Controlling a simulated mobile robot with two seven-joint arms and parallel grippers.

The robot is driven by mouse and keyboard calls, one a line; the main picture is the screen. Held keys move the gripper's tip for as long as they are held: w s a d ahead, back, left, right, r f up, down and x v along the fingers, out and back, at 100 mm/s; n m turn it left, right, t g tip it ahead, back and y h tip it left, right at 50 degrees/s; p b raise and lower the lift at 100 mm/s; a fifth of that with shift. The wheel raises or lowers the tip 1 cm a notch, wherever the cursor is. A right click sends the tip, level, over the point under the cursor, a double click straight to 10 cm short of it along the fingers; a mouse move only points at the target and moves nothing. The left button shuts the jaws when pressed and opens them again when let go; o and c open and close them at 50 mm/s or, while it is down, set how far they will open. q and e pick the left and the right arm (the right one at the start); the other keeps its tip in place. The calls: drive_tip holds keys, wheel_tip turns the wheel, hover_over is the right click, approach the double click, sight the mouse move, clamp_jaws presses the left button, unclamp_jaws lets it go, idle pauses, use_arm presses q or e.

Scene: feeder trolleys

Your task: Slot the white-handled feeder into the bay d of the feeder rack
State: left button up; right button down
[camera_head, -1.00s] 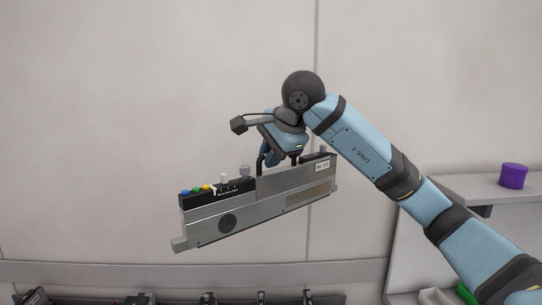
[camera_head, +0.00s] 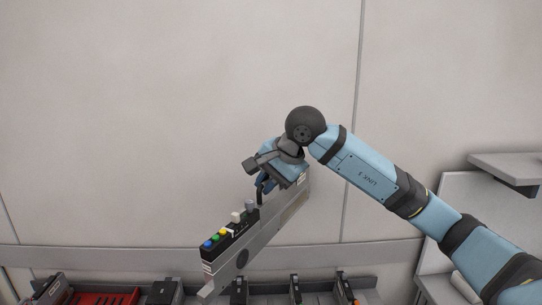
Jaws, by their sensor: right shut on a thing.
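A long silver feeder (camera_head: 262,236) with a black top block, a white knob and blue, green and yellow buttons hangs in the air in front of the wall. My right gripper (camera_head: 264,187) is shut on its top near the far end. The grip hides much of the handle, so I cannot tell its colour. The feeder is tilted, its button end lower and nearer. Below it, along the bottom edge, runs the feeder rack (camera_head: 268,284), cut off by the frame. I cannot read any bay letters. My left gripper is not in view.
Several dark feeder tops show along the rack, one at the left (camera_head: 50,290) and one at the right (camera_head: 345,288). A red part (camera_head: 105,297) lies between feeders at the left. A grey shelf unit (camera_head: 505,165) stands at the right. The wall above is clear.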

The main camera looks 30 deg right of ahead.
use_arm(q)
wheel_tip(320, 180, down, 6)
drive_tip(key=b, duration=0.6)
use_arm(e)
drive_tip(key=s+a+f+n+y, duration=0.1)
drive_tip(key=s+f+n, duration=0.1)
drive_tip(key=f, duration=1)
drive_tip(key=s+a+f+n+g+y, duration=0.1)
drive_tip(key=s+f+n, duration=0.1)
drive_tip(key=f, duration=1)
drive_tip(key=s+a+f+n+g+y, duration=0.1)
drive_tip(key=s+f, duration=0.3)
drive_tip(key=f, duration=0.8)
drive_tip(key=shift+a+f+n, duration=0.15)
drive_tip(key=shift+f+n, duration=0.1)
drive_tip(key=shift+n, duration=0.65)
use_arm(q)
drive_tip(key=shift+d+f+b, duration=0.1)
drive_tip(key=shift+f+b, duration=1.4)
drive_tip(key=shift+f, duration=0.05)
use_arm(e)
drive_tip(key=shift+f, duration=1)
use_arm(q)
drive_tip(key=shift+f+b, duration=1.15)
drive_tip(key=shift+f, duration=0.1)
use_arm(e)
drive_tip(key=shift+w+d, duration=0.4)
drive_tip(key=shift+w, duration=0.25)
drive_tip(key=shift+w+d, duration=0.35)
drive_tip(key=shift+w, duration=0.25)
